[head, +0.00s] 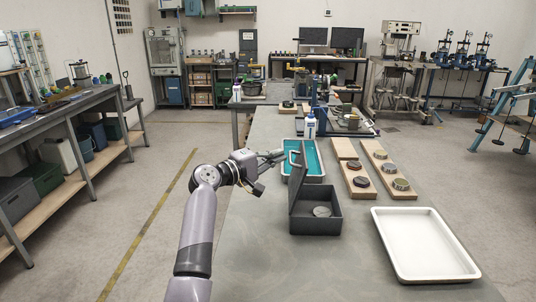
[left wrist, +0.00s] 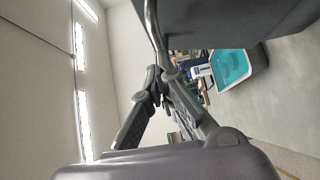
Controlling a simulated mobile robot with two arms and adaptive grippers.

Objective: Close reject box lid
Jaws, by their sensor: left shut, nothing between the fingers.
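The reject box (head: 316,223) is a dark grey open box on the bench, with a round grey metal part (head: 322,211) inside. Its lid (head: 299,182) stands up, raised at the left side of the box, with a handle (head: 291,158) on its outer face. My left gripper (head: 281,155) is shut and empty just left of the lid's upper part, close to the handle. In the left wrist view the shut fingertips (left wrist: 158,80) are by the curved handle bar (left wrist: 153,30), below the dark lid (left wrist: 230,18); whether they touch is unclear. My right gripper is out of view.
A teal-lined tray (head: 313,163) lies behind the lid. Wooden boards with round parts (head: 390,171) lie to the right, and an empty white tray (head: 425,246) lies at front right. The bench in front of the box is clear.

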